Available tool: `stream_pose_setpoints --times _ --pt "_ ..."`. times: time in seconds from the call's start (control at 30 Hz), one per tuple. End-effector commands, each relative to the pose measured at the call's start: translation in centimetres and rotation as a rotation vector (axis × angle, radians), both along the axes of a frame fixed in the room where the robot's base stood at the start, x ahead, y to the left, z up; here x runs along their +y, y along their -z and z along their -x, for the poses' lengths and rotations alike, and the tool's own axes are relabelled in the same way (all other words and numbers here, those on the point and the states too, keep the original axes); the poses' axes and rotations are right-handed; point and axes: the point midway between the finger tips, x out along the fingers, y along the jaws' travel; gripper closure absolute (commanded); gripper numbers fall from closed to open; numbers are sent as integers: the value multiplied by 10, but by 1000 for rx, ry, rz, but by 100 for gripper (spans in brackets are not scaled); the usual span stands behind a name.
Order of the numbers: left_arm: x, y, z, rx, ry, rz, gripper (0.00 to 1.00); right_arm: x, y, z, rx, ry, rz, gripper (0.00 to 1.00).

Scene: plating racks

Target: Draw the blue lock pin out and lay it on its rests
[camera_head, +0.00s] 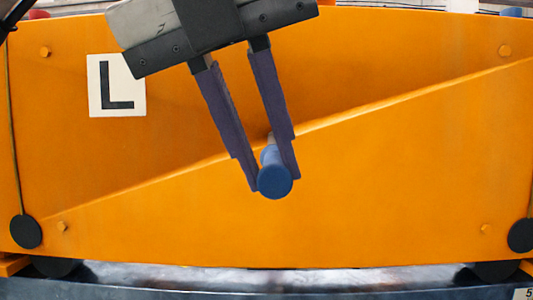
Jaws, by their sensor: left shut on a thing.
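The blue lock pin (275,182) points toward me with its round blue head in front. A paler shaft runs back from the head toward the orange panel (390,180). My left gripper (274,186) comes down from the top, and its two dark purple fingers are shut on the pin, one on each side. I cannot tell how much of the shaft is still inside the panel. The rests for the pin cannot be made out in this view. My right gripper is not in view.
A white label with a black L (116,86) is on the panel's upper left. Black discs sit at the lower left (26,231) and lower right (521,235). A grey metal surface (270,280) runs below the panel. The panel face right of my gripper is clear.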

Motion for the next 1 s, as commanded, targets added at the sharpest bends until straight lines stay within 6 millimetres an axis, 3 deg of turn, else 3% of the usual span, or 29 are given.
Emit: stream_pose_setpoints --times 1.0 --pt "0 -1 49 -6 0 3 100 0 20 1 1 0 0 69"
